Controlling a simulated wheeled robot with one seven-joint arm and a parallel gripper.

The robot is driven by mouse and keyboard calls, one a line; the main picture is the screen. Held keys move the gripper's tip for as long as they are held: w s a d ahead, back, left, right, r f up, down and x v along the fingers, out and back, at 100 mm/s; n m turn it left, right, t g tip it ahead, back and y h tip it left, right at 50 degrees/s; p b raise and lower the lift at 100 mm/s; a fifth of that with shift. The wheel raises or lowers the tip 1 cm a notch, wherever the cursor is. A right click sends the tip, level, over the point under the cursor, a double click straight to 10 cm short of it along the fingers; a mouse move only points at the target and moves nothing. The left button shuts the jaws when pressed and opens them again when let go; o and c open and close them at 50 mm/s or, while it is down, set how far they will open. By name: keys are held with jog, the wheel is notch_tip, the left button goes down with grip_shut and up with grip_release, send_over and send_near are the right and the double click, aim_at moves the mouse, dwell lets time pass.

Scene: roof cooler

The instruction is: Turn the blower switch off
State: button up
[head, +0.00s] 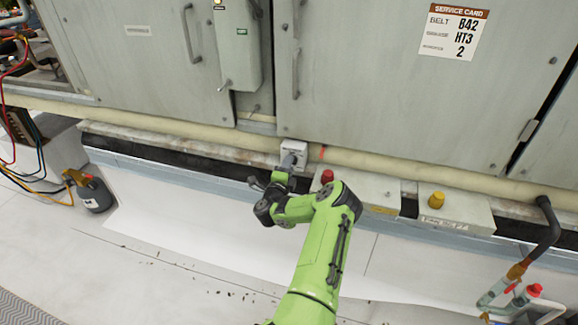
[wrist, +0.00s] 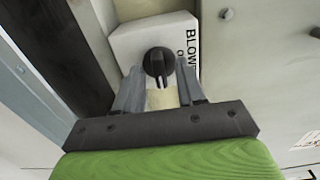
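The blower switch is a small white box (wrist: 125,42) lettered "BLOW", the rest cut off by the edge of its face. It carries a round black knob (wrist: 158,62) with a pale mark at its lower edge in the wrist view. In the head view the switch box (head: 294,147) sits on the unit's lower edge, its knob mostly hidden by my gripper. My gripper (wrist: 159,84) is open and faces the box. Its two fingers stand either side of the knob, with small gaps visible; I cannot tell how deep they reach.
A beige pipe (head: 400,170) runs along the unit's foot. Right of the switch are a red button (head: 327,176) and a yellow knob (head: 437,199) on low boxes. A service card (head: 453,34) hangs on a panel. A dark bottle (head: 95,194) with hoses stands left.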

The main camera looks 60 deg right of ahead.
grip_shut()
